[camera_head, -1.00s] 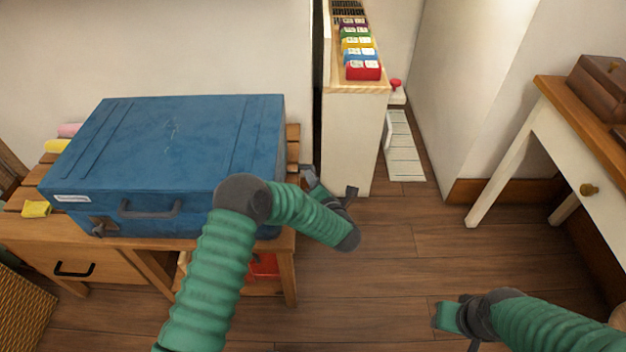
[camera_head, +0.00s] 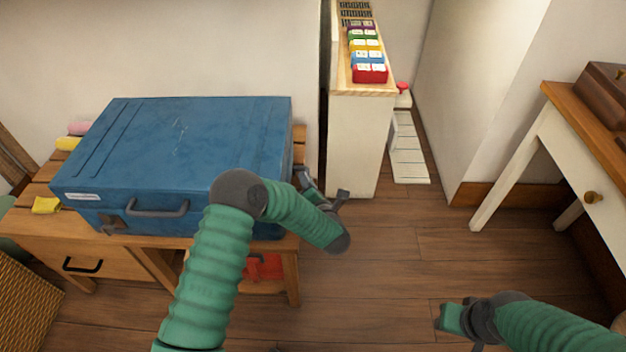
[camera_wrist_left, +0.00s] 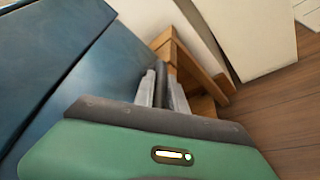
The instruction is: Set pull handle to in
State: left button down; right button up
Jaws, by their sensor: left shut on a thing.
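A large blue case (camera_head: 190,140) lies flat on a wooden bench. My left gripper (camera_head: 308,184) is at its right side, partly hidden behind my forearm. In the left wrist view, its two grey fingers are shut on a dark upright bar, the pull handle (camera_wrist_left: 161,84), right beside the case's blue side (camera_wrist_left: 100,70). Where the handle joins the case is hidden. My right gripper (camera_head: 452,318) is low at the right over the floor, away from the case, and its fingertips are not clear.
The wooden bench (camera_head: 40,225) has a drawer with a black handle (camera_head: 82,265). A narrow white shelf unit (camera_head: 355,140) with coloured boxes stands right behind my left gripper. A white desk (camera_head: 550,140) stands at the right. The floor between is clear.

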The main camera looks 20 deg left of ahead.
pick_arm(q)
jog(key=c, duration=1.7)
grip_release()
jog(key=shift+s+a+f, duration=0.15)
jog(key=shift+f, duration=0.1)
jog(key=o, duration=0.3)
jog(key=shift+r, duration=0.1)
jog(key=shift+o, duration=0.2)
jog(key=shift+s+d+r+p, duration=0.2)
jog(key=shift+d+p, duration=0.1)
jog(key=p+v, duration=0.5)
jog(key=v, duration=1.1)
jog(key=shift+f, duration=0.1)
